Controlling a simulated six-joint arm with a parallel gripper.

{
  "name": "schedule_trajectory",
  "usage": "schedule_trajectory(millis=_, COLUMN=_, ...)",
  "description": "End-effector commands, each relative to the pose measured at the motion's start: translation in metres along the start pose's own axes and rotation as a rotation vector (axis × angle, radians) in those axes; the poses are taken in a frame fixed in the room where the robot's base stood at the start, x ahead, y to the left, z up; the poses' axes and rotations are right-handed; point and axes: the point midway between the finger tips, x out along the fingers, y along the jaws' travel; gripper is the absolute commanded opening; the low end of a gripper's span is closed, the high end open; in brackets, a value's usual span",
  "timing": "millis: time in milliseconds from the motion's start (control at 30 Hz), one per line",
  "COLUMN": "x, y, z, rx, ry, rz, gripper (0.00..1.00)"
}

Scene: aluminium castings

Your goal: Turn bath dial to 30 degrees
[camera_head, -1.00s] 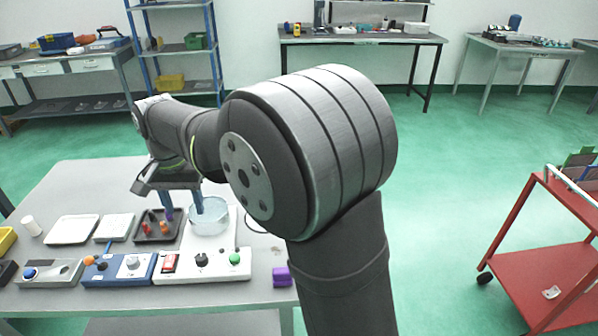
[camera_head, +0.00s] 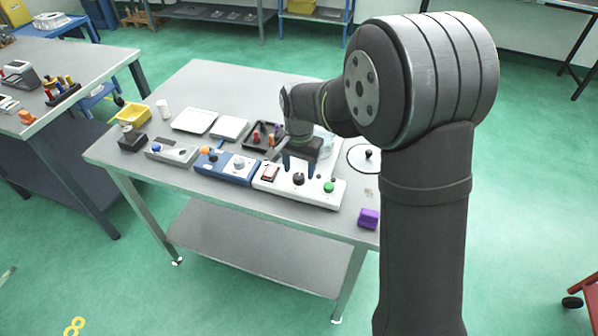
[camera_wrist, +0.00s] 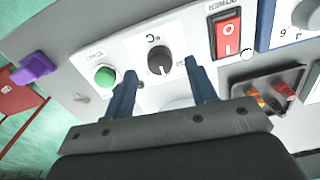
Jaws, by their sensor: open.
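The bath dial is a black knob (camera_wrist: 160,60) under a °C mark on a white control panel (camera_wrist: 120,52) in the wrist view. A pale line shows on its side nearer my gripper; its scale is too small to read. In the head view the dial (camera_head: 299,179) stands between a red switch (camera_head: 270,173) and a green button (camera_head: 329,187). My gripper (camera_wrist: 160,68) is open and empty, one finger to each side of the dial in the wrist view. I cannot tell whether they touch it. In the head view my gripper (camera_head: 298,168) is at the panel.
A blue panel (camera_head: 226,166) with a grey dial stands left of the white panel. A glass bath (camera_head: 326,144), partly hidden by my gripper, and a dark tray (camera_head: 256,142) are behind. A purple block (camera_head: 368,218) lies near the table's front right corner.

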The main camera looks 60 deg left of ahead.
Motion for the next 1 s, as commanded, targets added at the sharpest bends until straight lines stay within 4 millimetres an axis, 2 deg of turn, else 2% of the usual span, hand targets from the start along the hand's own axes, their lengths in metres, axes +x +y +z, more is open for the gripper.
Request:
schedule_trajectory(millis=100, x=0.014, y=0.000, z=0.000, rx=0.000, ry=-0.001, rz=0.001, gripper=0.52)
schedule_trajectory(millis=200, x=0.020, y=0.000, z=0.000, rx=0.000, ry=-0.001, rz=0.001, gripper=0.52)
schedule_trajectory(millis=500, x=0.021, y=0.000, z=0.000, rx=0.000, ry=0.000, rz=0.000, gripper=0.52)
schedule_trajectory(millis=567, x=0.021, y=0.000, z=0.000, rx=0.000, ry=0.000, rz=0.000, gripper=0.42)
schedule_trajectory(millis=733, x=0.021, y=0.000, z=0.000, rx=0.000, ry=0.000, rz=0.000, gripper=0.09)
schedule_trajectory(millis=1000, x=0.021, y=0.000, z=0.000, rx=-0.019, ry=0.000, rz=0.000, gripper=0.07)
